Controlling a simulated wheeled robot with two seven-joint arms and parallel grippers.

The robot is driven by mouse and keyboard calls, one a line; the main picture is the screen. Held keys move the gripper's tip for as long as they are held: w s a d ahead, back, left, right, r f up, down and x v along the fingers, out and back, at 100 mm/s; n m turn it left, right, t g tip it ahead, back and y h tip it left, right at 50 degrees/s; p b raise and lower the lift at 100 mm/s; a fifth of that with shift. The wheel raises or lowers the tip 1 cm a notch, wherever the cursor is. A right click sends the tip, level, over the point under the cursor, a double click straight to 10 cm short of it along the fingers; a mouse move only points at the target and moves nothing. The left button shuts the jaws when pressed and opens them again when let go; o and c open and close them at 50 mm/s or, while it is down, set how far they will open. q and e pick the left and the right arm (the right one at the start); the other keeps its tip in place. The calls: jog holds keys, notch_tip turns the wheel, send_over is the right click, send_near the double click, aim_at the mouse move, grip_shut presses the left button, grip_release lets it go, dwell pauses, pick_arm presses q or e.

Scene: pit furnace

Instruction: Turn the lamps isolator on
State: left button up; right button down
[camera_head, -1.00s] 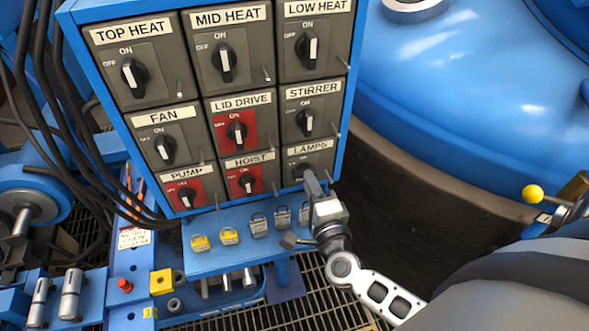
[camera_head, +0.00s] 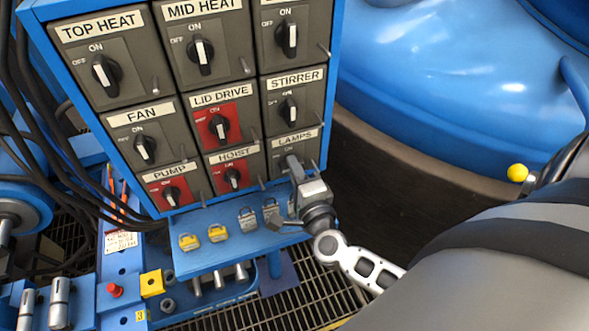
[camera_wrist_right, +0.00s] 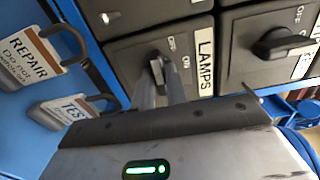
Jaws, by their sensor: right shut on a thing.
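The lamps isolator is the bottom-right switch of the grey panel, under the white LAMPS label (camera_head: 296,140). Its dark knob (camera_wrist_right: 155,66) shows in the right wrist view between my fingers, with OFF and ON printed beside it. My right gripper (camera_head: 294,164) reaches it from below; in the right wrist view the fingers (camera_wrist_right: 160,82) are shut on the knob. The fingers hide much of the knob, so I cannot tell exactly which mark it points to. My left gripper is not in view.
The stirrer switch (camera_head: 289,110) is just above, and the red hoist switch (camera_head: 233,178) is to the left. Thin pegs stick out beside the switches. Padlocks, including a yellow one (camera_head: 189,242), hang on the blue shelf below. A large blue vessel (camera_head: 450,80) stands behind right.

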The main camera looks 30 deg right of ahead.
pick_arm(q)
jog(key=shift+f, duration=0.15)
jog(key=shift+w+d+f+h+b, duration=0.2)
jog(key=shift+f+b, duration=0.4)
jog(key=shift+b, duration=0.95)
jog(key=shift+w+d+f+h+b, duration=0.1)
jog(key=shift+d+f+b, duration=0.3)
jog(key=shift+b, duration=1.15)
pick_arm(e)
jog(key=shift+m, duration=8.7)
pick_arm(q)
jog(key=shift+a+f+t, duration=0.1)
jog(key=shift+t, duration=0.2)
pick_arm(e)
jog(key=shift+r+m, duration=0.1)
jog(key=shift+m, duration=0.2)
jog(key=c, duration=1.7)
grip_release()
